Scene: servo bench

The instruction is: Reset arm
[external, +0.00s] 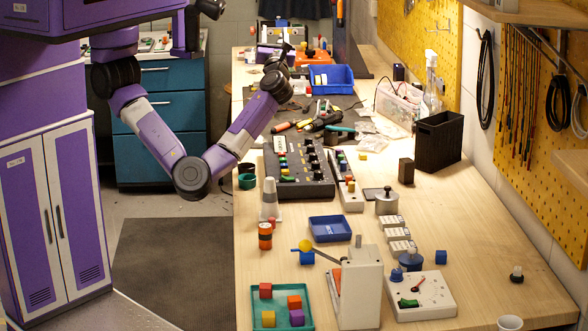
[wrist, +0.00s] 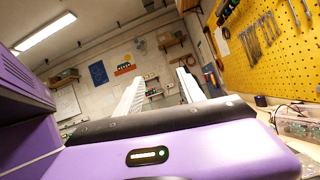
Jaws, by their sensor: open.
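My purple and white arm bends low at the elbow beside the bench (external: 420,235) in the external view. Its forearm rises toward the far part of the bench. My gripper (wrist: 161,92) shows in the wrist view with two pale fingers well apart and nothing between them. It points up toward the back wall and ceiling. In the external view the far end of the arm is small and its fingers are hard to make out against the clutter behind.
A black button panel (external: 298,184), blue bin (external: 332,87), black box (external: 438,138), blue tray (external: 329,236) and green tray (external: 258,299) with coloured blocks stand on the bench. A yellow pegboard (external: 535,160) lines the right. Dark floor mat (external: 170,265) is clear.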

